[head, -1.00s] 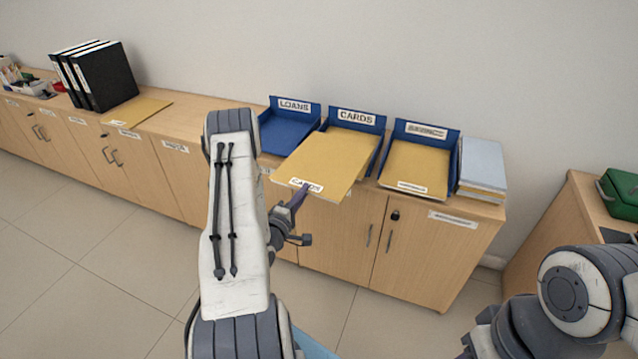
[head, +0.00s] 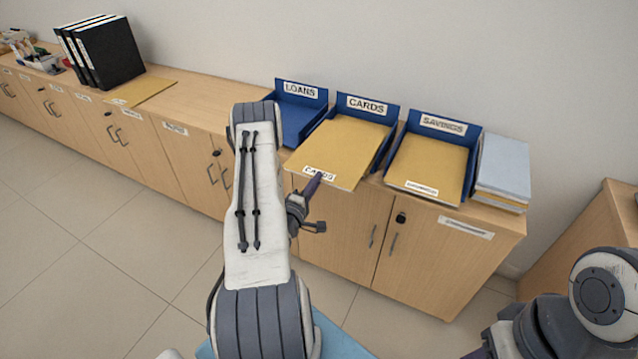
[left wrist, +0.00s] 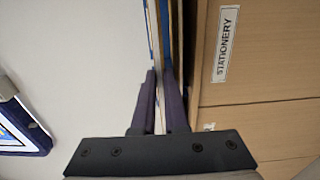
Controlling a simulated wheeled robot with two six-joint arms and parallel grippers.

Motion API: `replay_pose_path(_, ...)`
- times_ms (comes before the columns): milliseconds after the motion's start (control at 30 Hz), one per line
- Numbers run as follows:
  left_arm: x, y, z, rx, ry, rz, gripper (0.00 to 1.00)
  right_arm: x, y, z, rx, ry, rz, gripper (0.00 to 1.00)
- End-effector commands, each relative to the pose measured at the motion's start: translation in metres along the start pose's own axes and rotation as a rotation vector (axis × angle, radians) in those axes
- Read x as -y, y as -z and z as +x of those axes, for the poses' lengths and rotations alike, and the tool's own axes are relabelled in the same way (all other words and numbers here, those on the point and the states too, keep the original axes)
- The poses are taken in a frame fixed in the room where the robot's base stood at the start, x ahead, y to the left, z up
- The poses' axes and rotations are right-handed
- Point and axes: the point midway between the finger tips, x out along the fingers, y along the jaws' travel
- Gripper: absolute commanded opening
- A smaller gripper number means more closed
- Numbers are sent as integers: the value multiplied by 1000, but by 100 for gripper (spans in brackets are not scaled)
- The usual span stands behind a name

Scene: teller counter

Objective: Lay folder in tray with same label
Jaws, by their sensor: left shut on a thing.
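A tan folder (head: 345,150) with a white CARDS label on its near edge lies over the blue CARDS tray (head: 368,106) in the head view. Its near end sticks out past the tray and the cabinet front. My left gripper (head: 314,184) is shut on this near edge, by the label. In the left wrist view its fingers (left wrist: 158,105) pinch the thin folder, seen edge-on. Whether the folder touches the tray floor cannot be told. Of my right arm only links show at lower right; its gripper is out of view.
The empty-looking blue LOANS tray (head: 300,118) stands left, partly behind my arm. The blue SAVINGS tray (head: 440,125) at right holds a tan folder (head: 428,165). A stack of folders (head: 503,170) stands beyond it. Another tan folder (head: 140,92) and black binders (head: 108,52) are farther left.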

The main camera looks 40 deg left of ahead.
Motion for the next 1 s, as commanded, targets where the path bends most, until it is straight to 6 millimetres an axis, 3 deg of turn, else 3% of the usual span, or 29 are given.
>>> replay_pose_path(267, 8, 3, 10, -2, -4, 2, 0, -1, 0, 8, 0, 0, 0, 46)
replay_pose_path(633, 23, 0, 45, 0, -5, 2, 0, -2, -1, 27, 0, 0, 0, 46)
replay_pose_path(1000, 24, -2, 81, 2, -4, 2, 0, -3, -2, 35, 0, 0, 0, 46)
